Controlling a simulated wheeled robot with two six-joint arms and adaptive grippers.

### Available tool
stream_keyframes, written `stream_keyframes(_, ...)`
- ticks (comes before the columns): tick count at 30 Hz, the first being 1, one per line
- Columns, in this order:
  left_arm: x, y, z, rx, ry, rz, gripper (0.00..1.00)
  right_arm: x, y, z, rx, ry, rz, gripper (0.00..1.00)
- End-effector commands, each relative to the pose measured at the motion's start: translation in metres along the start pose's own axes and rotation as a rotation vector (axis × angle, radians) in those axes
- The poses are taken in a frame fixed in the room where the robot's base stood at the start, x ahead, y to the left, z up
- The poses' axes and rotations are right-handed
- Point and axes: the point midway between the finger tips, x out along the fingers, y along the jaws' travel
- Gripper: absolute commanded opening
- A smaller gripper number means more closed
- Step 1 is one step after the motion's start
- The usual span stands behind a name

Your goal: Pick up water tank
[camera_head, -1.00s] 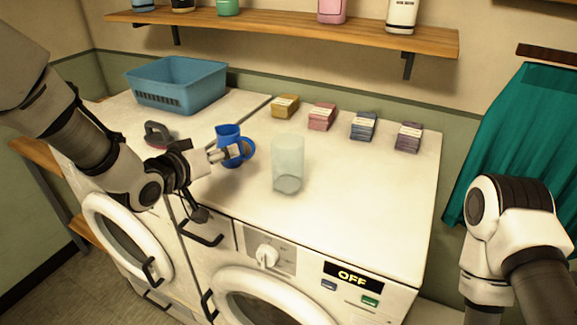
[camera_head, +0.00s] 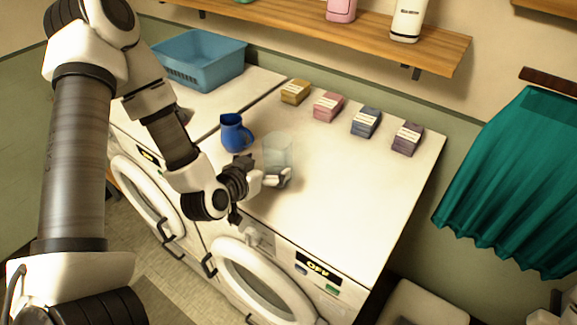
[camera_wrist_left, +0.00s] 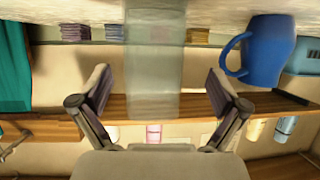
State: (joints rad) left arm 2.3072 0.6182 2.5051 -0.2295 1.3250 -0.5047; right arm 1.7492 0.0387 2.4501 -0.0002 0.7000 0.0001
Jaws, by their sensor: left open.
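The water tank is a clear, pale, upright container (camera_head: 278,150) on top of the right-hand washing machine. My left gripper (camera_head: 277,177) is at its front side, low near its base. In the left wrist view, which is upside down, the tank (camera_wrist_left: 155,60) stands between the two spread fingers of my left gripper (camera_wrist_left: 160,88). There is a gap on each side, so the gripper is open and not holding it. The tank's lower front is partly hidden by the gripper in the head view. My right gripper is not in view.
A blue jug (camera_head: 235,133) stands close left of the tank and also shows in the left wrist view (camera_wrist_left: 266,50). Several small boxes (camera_head: 328,106) line the back. A blue basket (camera_head: 200,62) sits at the back left. The machine top (camera_head: 345,190) is clear on the right.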

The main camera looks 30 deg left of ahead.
Motion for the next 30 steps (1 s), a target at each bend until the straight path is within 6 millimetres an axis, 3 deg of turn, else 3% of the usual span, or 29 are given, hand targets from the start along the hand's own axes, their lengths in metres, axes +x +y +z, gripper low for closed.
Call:
stream_keyframes(1, 0.009, 0.000, 0.010, 0.000, 0.008, 0.001, 0.98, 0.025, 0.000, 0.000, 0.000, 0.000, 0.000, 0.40)
stream_keyframes(3, 0.012, 0.001, 0.009, -0.002, 0.006, 0.002, 0.98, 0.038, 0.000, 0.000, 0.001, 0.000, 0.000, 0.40)
stream_keyframes(8, 0.014, 0.002, 0.003, -0.004, 0.004, 0.006, 0.98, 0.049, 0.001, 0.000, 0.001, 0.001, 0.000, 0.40)
stream_keyframes(12, 0.032, 0.002, 0.000, 0.001, 0.005, 0.005, 0.98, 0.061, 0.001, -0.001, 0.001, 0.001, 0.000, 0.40)
stream_keyframes(13, 0.035, 0.002, -0.008, 0.003, 0.000, 0.005, 0.98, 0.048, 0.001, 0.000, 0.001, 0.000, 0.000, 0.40)
stream_keyframes(15, 0.048, 0.003, -0.009, 0.002, -0.001, 0.006, 0.98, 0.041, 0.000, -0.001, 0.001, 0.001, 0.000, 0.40)
stream_keyframes(19, 0.063, 0.003, -0.007, -0.002, 0.000, 0.006, 0.98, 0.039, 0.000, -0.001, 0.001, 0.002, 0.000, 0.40)
stream_keyframes(25, 0.064, 0.003, -0.006, -0.005, 0.001, 0.006, 0.98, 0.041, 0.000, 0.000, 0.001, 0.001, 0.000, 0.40)
stream_keyframes(30, 0.064, 0.003, -0.006, -0.005, 0.001, 0.006, 0.38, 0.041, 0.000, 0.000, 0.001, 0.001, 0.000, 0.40)
